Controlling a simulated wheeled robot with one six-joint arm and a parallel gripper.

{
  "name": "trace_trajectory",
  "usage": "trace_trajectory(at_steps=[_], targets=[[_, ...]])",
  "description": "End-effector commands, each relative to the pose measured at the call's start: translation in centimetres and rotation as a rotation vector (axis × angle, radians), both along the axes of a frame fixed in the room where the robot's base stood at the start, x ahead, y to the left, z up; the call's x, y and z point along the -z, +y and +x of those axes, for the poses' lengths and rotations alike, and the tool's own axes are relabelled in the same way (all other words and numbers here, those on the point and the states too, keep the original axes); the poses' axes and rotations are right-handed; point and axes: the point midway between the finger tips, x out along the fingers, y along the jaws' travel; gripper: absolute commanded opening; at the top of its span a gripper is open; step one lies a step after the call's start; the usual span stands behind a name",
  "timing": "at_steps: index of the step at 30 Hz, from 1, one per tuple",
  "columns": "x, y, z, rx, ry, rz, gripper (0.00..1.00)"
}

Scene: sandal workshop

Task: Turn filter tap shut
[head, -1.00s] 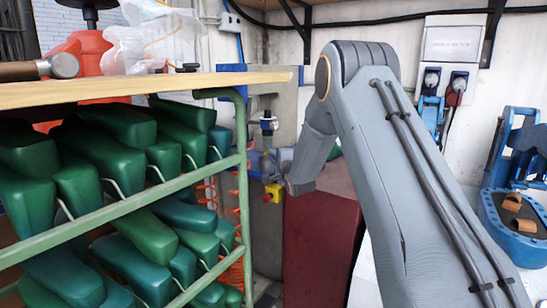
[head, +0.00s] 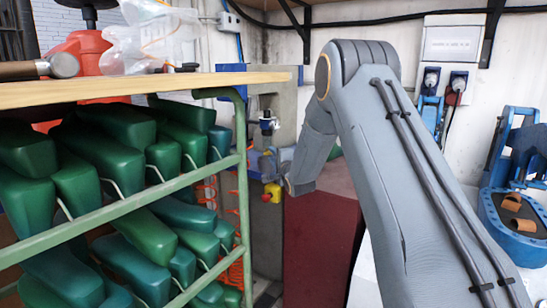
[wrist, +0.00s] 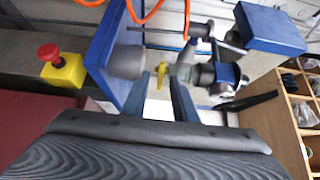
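In the wrist view, a small yellow tap handle (wrist: 162,76) shows in the gap between my two fingers. It sits among grey and blue pipe fittings. My gripper (wrist: 160,85) is open, with one dark finger on each side of the handle. I cannot tell whether either finger touches it. In the head view, the fittings (head: 268,124) show beyond the green rack, and my gripper is mostly hidden near the end of my arm.
A yellow box with a red button (wrist: 63,68) is left of the fittings. Blue blocks (wrist: 270,28) and orange hose (wrist: 147,10) are close around. The green rack (head: 240,150) with shoe lasts stands left of my arm. A dark red cabinet (head: 322,235) is below.

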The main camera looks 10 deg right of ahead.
Motion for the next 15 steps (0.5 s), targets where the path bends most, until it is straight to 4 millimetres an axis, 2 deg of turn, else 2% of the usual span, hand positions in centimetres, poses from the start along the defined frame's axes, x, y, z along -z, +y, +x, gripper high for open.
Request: trace_trajectory(at_steps=[15], targets=[[0.0,-0.9,-6.9,0.002,0.001,0.000,0.26]])
